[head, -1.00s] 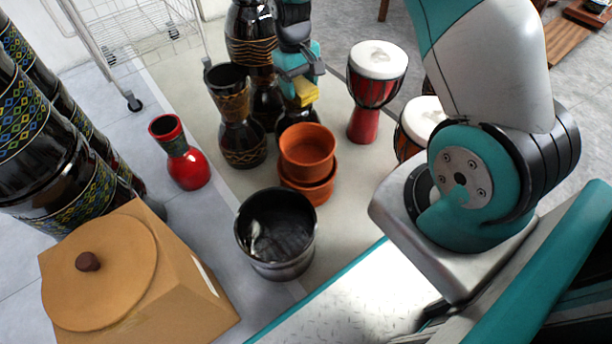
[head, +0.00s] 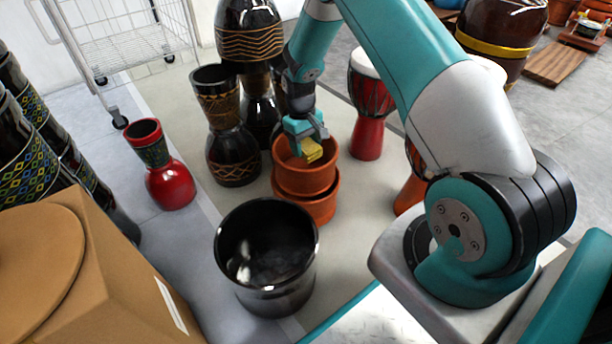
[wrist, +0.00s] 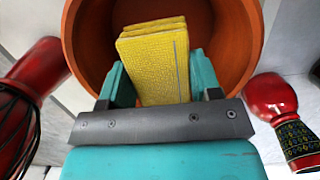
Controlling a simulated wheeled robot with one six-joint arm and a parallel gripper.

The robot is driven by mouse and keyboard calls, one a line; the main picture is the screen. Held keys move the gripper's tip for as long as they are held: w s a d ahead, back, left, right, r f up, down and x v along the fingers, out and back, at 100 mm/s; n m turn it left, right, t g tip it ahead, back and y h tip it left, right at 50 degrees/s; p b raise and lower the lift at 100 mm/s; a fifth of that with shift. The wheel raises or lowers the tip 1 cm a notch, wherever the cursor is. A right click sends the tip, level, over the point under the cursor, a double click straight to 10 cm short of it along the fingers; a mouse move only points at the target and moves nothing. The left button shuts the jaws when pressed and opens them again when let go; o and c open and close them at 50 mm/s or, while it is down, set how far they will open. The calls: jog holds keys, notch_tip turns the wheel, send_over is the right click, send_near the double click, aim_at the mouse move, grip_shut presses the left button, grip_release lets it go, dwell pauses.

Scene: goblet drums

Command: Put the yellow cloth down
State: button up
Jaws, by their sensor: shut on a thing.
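The yellow cloth (wrist: 157,60) is a folded, thick yellow pad held between the teal fingers of my gripper (wrist: 157,90). In the head view the yellow cloth (head: 312,151) shows at the tip of my gripper (head: 308,142), over the upper of two stacked terracotta pots (head: 305,178). In the wrist view the terracotta pot's round opening (wrist: 225,40) lies behind the cloth. I cannot tell whether the cloth is above the rim or slightly inside. My gripper is shut on the cloth.
A black pot (head: 266,262) stands in front of the terracotta pots. A dark goblet drum (head: 230,140) stands to their left, and a red, white-topped drum (head: 368,105) to their right. A red vase (head: 165,175) and a tan lidded box (head: 95,270) are at left.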

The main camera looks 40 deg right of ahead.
aim_at(306, 167)
notch_tip(306, 167, down, 9)
jog(key=b, duration=0.4)
jog(key=shift+r, duration=0.25)
jog(key=o, duration=0.4)
jog(key=shift+f, duration=0.2)
jog(key=o, duration=0.4)
jog(key=shift+r, duration=0.15)
